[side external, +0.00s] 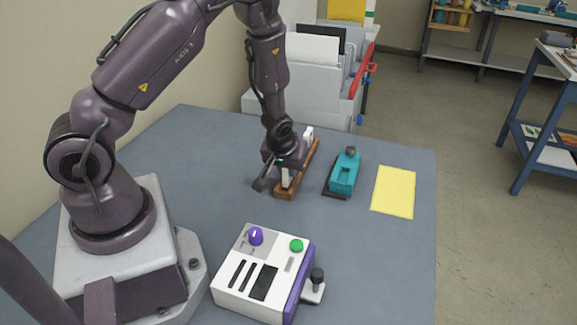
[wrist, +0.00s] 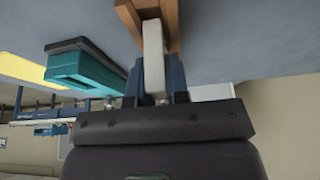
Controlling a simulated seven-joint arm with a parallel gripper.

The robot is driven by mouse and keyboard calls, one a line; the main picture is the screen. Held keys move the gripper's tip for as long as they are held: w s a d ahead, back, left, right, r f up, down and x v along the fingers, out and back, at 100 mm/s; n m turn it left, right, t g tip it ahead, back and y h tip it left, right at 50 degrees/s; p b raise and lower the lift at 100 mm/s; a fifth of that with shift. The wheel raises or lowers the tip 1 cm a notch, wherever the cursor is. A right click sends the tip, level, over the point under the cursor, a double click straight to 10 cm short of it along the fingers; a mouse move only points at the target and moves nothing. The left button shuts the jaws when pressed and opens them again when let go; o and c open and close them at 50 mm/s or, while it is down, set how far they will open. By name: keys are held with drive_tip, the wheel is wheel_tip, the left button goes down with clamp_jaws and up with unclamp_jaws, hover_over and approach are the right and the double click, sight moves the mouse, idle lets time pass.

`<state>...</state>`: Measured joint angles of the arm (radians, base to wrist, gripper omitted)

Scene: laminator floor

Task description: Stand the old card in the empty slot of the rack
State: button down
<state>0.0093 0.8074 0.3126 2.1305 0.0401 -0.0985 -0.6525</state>
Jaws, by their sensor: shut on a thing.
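The wooden rack (side external: 311,162) lies lengthwise on the blue-grey table beneath my gripper. It also shows at the top of the wrist view (wrist: 171,14). My gripper (side external: 283,172) is at the near part of the rack, pointing down. In the wrist view its two dark blue fingers (wrist: 154,82) are shut on a thin pale card (wrist: 153,56), seen edge-on. The card's lower end is at the rack, between wooden parts. I cannot tell how deep it sits in a slot. Another white piece (side external: 308,135) stands at the rack's far end. My gripper hides part of the rack.
A teal tool (side external: 343,174) stands just right of the rack, with a yellow sheet (side external: 394,191) beyond it. A white and purple machine (side external: 262,275) with knobs sits in front. A grey file holder (side external: 318,75) is behind. Bare table lies left of the rack.

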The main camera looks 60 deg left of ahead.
drive_tip(key=shift+f, duration=0.55)
idle(0.9)
drive_tip(key=c, duration=0.7)
unclamp_jaws()
drive_tip(key=shift+r, duration=3.75)
